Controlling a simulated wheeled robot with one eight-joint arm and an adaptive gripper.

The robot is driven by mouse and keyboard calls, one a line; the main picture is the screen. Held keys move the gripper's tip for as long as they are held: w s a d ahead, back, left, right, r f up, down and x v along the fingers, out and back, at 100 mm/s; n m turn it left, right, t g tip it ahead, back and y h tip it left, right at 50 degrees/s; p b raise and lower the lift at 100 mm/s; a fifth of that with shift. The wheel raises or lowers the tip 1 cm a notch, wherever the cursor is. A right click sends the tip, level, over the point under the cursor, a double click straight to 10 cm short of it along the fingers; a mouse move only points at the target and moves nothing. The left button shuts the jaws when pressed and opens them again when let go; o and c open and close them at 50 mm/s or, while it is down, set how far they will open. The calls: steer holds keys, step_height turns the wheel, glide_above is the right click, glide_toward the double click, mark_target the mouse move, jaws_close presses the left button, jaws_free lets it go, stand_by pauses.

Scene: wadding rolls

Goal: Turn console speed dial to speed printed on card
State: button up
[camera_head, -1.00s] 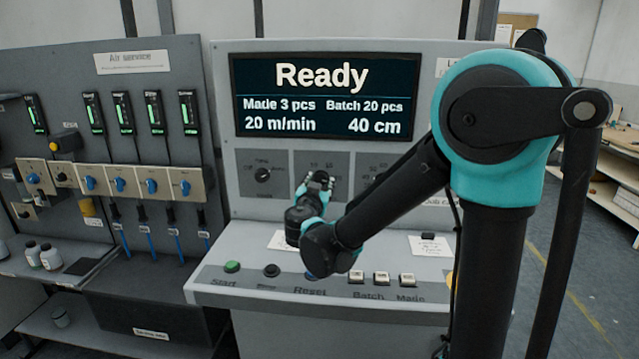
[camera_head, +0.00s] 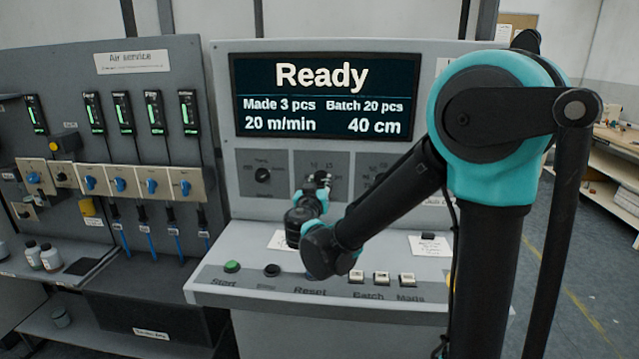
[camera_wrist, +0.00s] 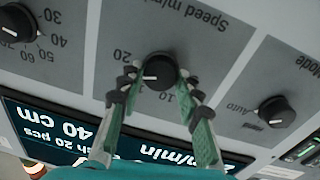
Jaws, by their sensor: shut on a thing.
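The speed dial (camera_wrist: 158,70) is a round black knob with a white pointer line, on a grey panel marked "Speed m/min" in the wrist view, which shows it upside down. Its pointer faces picture-left, below the printed 20. My gripper (camera_wrist: 160,78) has a finger on each side of the knob and is shut on it. In the head view my gripper (camera_head: 318,182) is at the middle dial panel and hides most of it. The console screen (camera_head: 325,97) reads Ready, 20 m/min and 40 cm. White cards (camera_head: 283,241) and (camera_head: 430,246) lie on the console; their print is too small to read.
A mode dial (camera_wrist: 277,111) and a length-side dial (camera_wrist: 14,22) flank the speed dial. Start (camera_head: 232,267), Reset and Batch buttons line the console's front ledge. The air service panel (camera_head: 120,130) with blue valves stands at the left. Open floor lies at the right.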

steer(key=n, duration=0.4)
steer(key=shift+n, duration=0.4)
steer(key=n, duration=0.4)
steer(key=shift+f, duration=0.1)
steer(key=n+y, duration=0.1)
steer(key=n, duration=0.3)
steer(key=shift+n, duration=0.3)
steer(key=n, duration=0.8)
steer(key=shift+d+f+n+y, duration=0.1)
steer(key=shift+n+y, duration=0.2)
steer(key=n, duration=0.8)
steer(key=shift+d+n, duration=0.1)
steer(key=shift+n, duration=1.7)
